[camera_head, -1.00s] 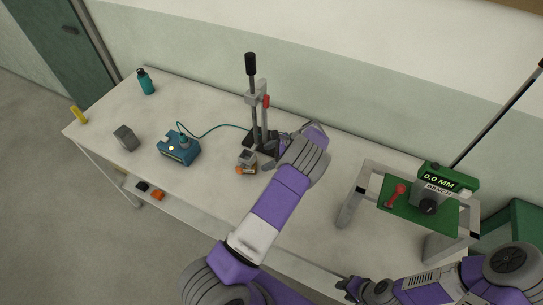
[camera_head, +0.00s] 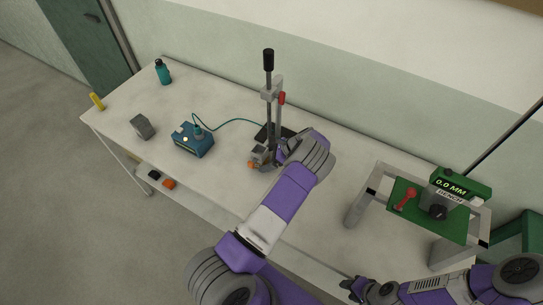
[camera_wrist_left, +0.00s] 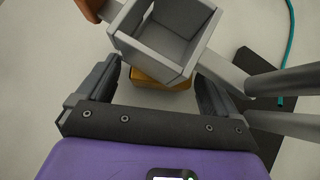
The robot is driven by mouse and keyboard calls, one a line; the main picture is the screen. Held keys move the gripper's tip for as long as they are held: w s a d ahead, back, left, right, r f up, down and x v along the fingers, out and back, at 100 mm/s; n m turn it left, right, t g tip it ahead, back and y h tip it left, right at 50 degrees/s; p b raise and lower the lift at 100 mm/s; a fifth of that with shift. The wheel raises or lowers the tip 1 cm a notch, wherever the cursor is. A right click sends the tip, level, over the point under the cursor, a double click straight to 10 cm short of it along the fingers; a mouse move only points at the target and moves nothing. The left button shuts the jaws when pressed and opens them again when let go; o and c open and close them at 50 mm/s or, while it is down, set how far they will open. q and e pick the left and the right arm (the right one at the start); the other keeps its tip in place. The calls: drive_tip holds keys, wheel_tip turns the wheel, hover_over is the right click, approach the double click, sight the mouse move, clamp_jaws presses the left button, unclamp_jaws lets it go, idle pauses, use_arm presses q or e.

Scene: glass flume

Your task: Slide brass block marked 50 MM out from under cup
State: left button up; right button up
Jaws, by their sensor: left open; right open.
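A grey square cup (camera_wrist_left: 165,35), open at the top, shows in the left wrist view and also in the head view (camera_head: 262,151) at the foot of the stand. A brass block (camera_wrist_left: 160,80) is partly visible beneath the cup; its marking cannot be read. My left gripper (camera_wrist_left: 155,78) is open, with one finger on either side of the block's near end, and gaps show beside the block. In the head view my left gripper (camera_head: 279,158) is partly hidden by its own wrist. My right gripper (camera_head: 354,288) is open at the bottom, away from the cup.
An upright stand (camera_head: 272,105) with a black-topped lever rises behind the cup. A blue device (camera_head: 193,140) with a teal cable and a grey block (camera_head: 142,127) are left. Bare tabletop lies between.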

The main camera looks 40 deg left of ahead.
use_arm(q)
drive_tip(key=shift+c, duration=0.2)
clamp_jaws()
idle(0.4)
drive_tip(key=shift+d, duration=0.15)
